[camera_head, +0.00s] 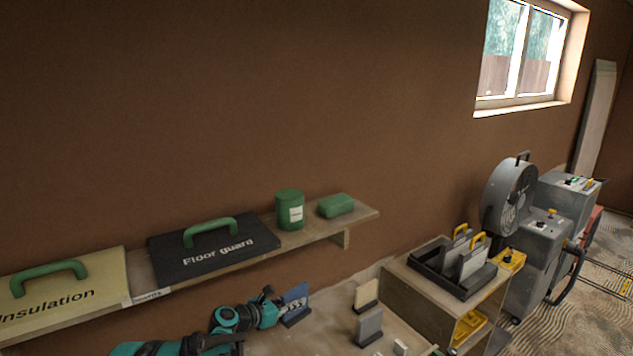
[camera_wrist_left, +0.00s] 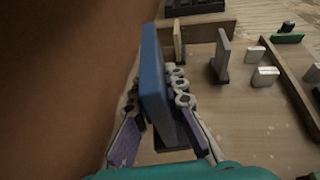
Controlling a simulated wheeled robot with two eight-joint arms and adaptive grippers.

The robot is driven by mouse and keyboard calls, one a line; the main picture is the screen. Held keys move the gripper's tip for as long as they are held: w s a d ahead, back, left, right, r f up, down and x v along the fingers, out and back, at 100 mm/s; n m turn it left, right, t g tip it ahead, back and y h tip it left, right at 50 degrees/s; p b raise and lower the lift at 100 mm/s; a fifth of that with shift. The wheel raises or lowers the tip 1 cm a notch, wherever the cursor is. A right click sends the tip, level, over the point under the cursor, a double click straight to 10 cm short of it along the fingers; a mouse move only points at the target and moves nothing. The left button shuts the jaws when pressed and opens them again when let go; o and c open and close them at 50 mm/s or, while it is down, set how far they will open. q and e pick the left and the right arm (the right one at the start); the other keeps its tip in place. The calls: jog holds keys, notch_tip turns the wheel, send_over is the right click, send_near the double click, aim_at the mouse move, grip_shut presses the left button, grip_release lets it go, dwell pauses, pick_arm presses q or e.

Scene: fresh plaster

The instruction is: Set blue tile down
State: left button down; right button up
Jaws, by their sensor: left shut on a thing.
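The blue tile (camera_head: 296,292) stands upright at the left end of the workbench in the head view. My left gripper (camera_head: 284,306) is shut on it, reaching in from the left. In the left wrist view the blue tile (camera_wrist_left: 153,80) is seen edge-on between the fingers (camera_wrist_left: 165,110). A dark stand (camera_wrist_left: 172,134) shows just below and beside the tile's lower end. Whether the tile touches the stand or sits in it, I cannot tell. My right gripper is in neither view.
A cream tile (camera_head: 366,293) and a grey tile (camera_head: 369,326) stand upright on the bench (camera_head: 332,318), right of the blue one. A wall shelf (camera_head: 357,217) with boards and green containers runs behind. A dark rack (camera_head: 430,268) stands on a box farther right.

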pick_arm(q)
jog(key=s+a+r+n+t+y, duration=0.2)
jog(key=s+a, duration=0.3)
jog(key=s, duration=0.6)
jog(key=s+a+r+n+t+y, duration=0.1)
jog(key=s+a+r+n+y, duration=0.1)
jog(key=s+a, duration=0.4)
jog(key=s+n+y, duration=0.1)
jog(key=s+y, duration=0.1)
jog(key=s, duration=0.3)
jog(key=shift+s+a+r+n+t+b, duration=0.2)
jog(key=shift+s+n+t+b, duration=0.1)
jog(key=shift+s+t+b, duration=0.1)
